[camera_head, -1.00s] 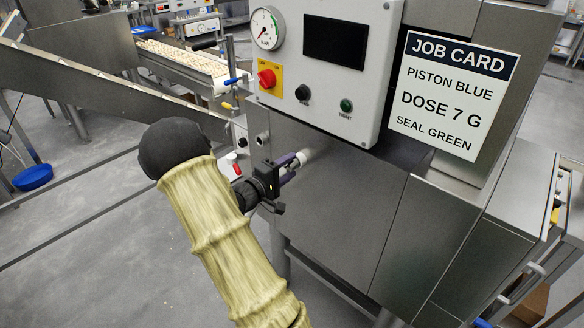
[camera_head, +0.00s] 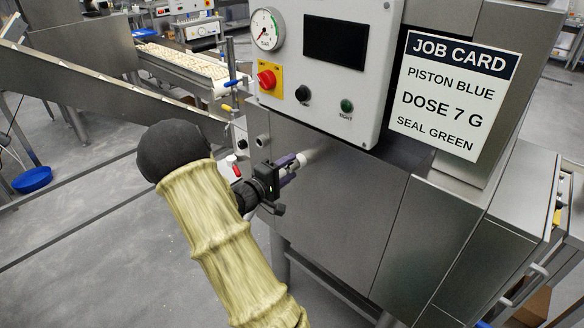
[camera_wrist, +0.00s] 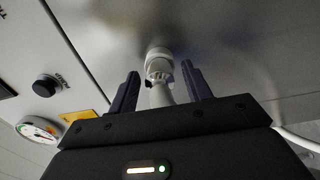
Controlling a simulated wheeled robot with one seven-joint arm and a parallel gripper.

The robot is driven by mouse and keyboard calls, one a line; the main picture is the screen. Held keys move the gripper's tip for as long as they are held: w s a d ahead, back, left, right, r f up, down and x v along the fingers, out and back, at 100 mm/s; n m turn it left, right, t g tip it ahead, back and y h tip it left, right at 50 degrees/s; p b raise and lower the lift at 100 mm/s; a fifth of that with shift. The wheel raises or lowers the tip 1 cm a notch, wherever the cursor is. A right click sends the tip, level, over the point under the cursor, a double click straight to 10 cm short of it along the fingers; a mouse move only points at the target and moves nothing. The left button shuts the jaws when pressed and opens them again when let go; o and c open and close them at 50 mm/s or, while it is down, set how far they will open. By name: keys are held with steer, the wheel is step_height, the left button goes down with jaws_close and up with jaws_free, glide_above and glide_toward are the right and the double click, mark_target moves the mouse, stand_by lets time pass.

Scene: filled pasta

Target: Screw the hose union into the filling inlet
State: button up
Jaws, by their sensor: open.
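The white hose union (camera_wrist: 159,64) is at the machine's steel front in the wrist view, with a narrower pale stem (camera_wrist: 161,95) running back between my fingers. In the head view its pale end (camera_head: 307,156) shows at the panel. My gripper (camera_head: 291,169) is open, its two dark purple fingers on either side of the union and stem. In the wrist view gaps show between the fingers and the stem. The filling inlet is hidden behind the union, so I cannot tell how deep the thread sits.
A job card (camera_head: 455,95) is on the right. A white hose (camera_wrist: 296,139) shows at the wrist view's right. A conveyor (camera_head: 190,64) stands behind.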

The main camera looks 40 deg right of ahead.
mark_target(284, 172)
steer(key=c, duration=1)
steer(key=shift+a+b, duration=0.4)
steer(key=shift+a, duration=0.25)
stand_by(0.5)
steer(key=shift+s+a+b, duration=0.15)
steer(key=shift+a+b, duration=0.1)
steer(key=shift+a, duration=1)
steer(key=shift+s+a+b, duration=0.1)
steer(key=shift+a+b, duration=0.1)
steer(key=shift+a, duration=1.05)
